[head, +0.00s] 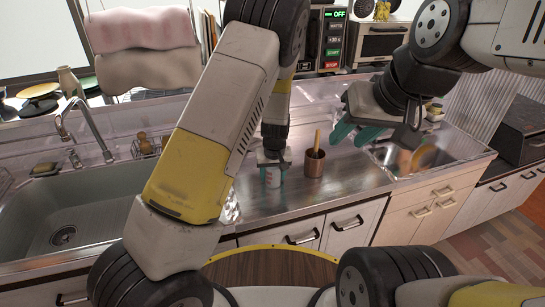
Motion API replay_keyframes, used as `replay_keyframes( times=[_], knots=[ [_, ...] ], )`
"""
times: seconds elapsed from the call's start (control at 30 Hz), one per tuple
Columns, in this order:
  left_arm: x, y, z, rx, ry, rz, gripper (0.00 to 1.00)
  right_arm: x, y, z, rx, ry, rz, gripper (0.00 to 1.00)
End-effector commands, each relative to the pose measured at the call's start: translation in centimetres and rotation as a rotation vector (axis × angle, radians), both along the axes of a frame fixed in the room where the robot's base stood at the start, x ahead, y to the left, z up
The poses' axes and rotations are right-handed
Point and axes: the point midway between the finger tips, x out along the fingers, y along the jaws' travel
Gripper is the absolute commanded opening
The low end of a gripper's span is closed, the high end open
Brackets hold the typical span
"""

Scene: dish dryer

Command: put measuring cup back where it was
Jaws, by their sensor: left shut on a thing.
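The measuring cup (273,179) looks like a small pale cylinder with red marks. It is at the steel counter in the middle of the head view, left of a copper-coloured cup. My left gripper (273,169) points down and is shut on the measuring cup from above. The gripper and its fingers hide the cup's upper part. I cannot tell whether the cup's base touches the counter. My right gripper (356,134) has teal fingers spread apart. It is open and empty, above the counter by the right basin.
The copper-coloured cup (314,163) with a wooden utensil stands close right of my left gripper. A large sink (65,225) is at left, a smaller basin (408,152) at right. A microwave (330,42) is behind. Bare counter (345,180) lies right of the copper cup.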

Motion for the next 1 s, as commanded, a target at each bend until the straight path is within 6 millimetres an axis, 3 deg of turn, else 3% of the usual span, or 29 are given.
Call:
replay_keyframes(
  times=[0.33,0.37,0.47,0.83,1.0],
  knots=[
    [0.0,0.0,-0.2,0.000,-0.001,0.000,0.00,0.0,0.0,0.0,0.000,0.000,0.000,0.36],
    [0.0,0.0,-0.3,0.000,0.000,0.000,0.55,0.0,0.0,0.0,0.000,0.000,0.000,0.36],
    [0.0,0.0,-0.3,0.000,0.000,-0.001,0.75,0.0,0.0,0.0,0.000,0.000,0.000,0.36],
    [0.0,0.0,0.1,0.000,-0.002,-0.001,0.75,0.0,0.0,0.0,0.000,0.000,0.000,0.36],
    [-0.5,-0.2,2.3,-0.002,-0.004,-0.004,0.75,0.0,0.0,0.0,0.000,0.000,0.000,0.36]
  ],
)
